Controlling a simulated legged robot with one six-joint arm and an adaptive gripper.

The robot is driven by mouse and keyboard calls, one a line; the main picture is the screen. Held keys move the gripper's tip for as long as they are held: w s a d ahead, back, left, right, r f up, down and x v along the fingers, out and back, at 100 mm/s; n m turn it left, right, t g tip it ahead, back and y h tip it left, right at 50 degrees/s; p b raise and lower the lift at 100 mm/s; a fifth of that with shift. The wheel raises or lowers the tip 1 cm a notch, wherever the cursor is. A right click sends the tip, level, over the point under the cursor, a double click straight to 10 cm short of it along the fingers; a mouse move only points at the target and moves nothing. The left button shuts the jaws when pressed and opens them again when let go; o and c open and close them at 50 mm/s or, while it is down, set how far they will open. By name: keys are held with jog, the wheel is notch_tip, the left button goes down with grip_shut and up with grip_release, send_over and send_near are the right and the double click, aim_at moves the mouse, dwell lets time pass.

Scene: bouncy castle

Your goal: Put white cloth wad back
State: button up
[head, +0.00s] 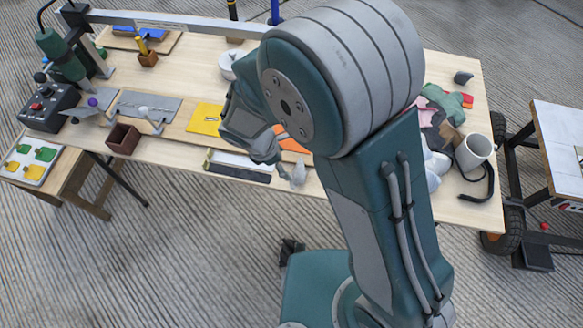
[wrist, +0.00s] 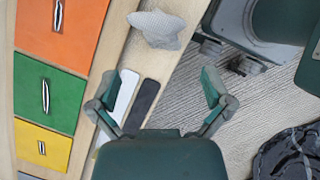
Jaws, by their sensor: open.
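A crumpled whitish-grey cloth wad (wrist: 155,28) lies on the wooden table near its front edge, at the top of the wrist view. It shows in the head view as a small pale lump (head: 299,173). My gripper (wrist: 158,88) is open and empty, its two fingers spread. In the wrist view the wad is ahead of the fingers and apart from them. In the head view my gripper (head: 268,152) hangs over the table's front part, just left of the wad, partly hidden behind my arm.
Orange (wrist: 62,25), green (wrist: 45,92) and yellow (wrist: 43,148) slotted panels lie beside a white-and-dark strip (wrist: 140,105). A cloth pile (head: 438,115) and white mug (head: 474,152) stand at the table's right. A brown box (head: 123,139) is at the left.

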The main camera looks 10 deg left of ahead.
jog(key=d+r+m+y, duration=0.1)
jog(key=d+r+m, duration=0.4)
jog(key=r, duration=0.4)
jog(key=d+r+m+y, duration=0.2)
jog(key=d+r+m, duration=0.35)
jog(key=r, duration=0.25)
jog(key=s+d+r+m+t, duration=0.2)
jog(key=s+d+r+m, duration=0.2)
jog(key=d+m, duration=0.2)
jog(key=s+d+r+m+t+y, duration=0.1)
jog(key=s+d+r+m+t, duration=0.1)
jog(key=s+d+r+m, duration=0.2)
jog(key=shift+d+r+m+y, duration=0.3)
jog(key=shift+d+r+m, duration=0.4)
jog(key=shift+d+m, duration=0.45)
